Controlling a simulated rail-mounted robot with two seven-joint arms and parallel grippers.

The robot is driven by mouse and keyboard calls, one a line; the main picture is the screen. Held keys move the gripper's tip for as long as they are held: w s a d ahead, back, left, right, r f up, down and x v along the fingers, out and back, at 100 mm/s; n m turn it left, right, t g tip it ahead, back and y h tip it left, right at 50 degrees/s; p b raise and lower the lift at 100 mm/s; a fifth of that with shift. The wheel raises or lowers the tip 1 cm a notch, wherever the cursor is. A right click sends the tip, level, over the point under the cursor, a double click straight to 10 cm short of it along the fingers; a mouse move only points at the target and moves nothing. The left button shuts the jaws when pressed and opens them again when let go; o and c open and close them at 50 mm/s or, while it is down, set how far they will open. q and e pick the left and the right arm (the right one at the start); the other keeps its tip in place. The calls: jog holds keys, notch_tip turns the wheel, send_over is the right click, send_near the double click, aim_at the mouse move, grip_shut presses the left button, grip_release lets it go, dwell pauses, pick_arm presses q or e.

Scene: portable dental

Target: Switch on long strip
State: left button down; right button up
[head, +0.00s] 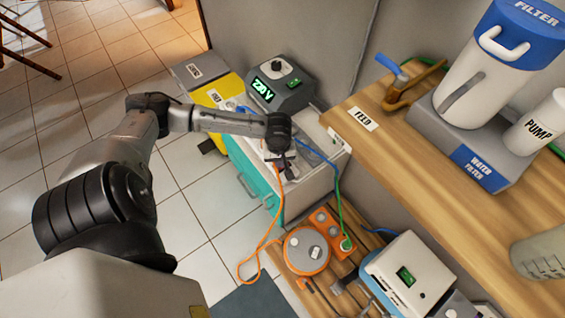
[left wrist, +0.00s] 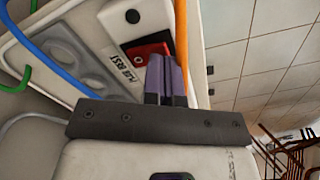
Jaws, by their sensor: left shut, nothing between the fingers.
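My left gripper (head: 281,163) is over the white-topped teal cabinet, with its arm coming in from the left. In the left wrist view its purple fingers (left wrist: 167,62) are shut and empty. Their tips are beside a red switch (left wrist: 149,49) on a white strip-like body (left wrist: 150,14) with a dark button and a printed label, only partly readable. I cannot tell whether the tips touch the switch, or whether it is on. In the head view the arm and gripper hide most of this body. My right gripper is not in view.
An orange cable (left wrist: 181,35) runs close by the fingers. Blue (head: 318,155) and green (head: 338,205) cables lie to the right. The wooden counter (head: 365,150) with the water filter is to the right.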

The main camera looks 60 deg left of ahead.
pick_arm(q)
jog(key=shift+f, duration=0.65)
jog(key=shift+r, duration=0.15)
notch_tip(320, 180, up, 3)
jog(key=p, duration=0.5)
notch_tip(320, 180, up, 4)
jog(key=p, duration=0.6)
dwell(0.5)
dwell(0.5)
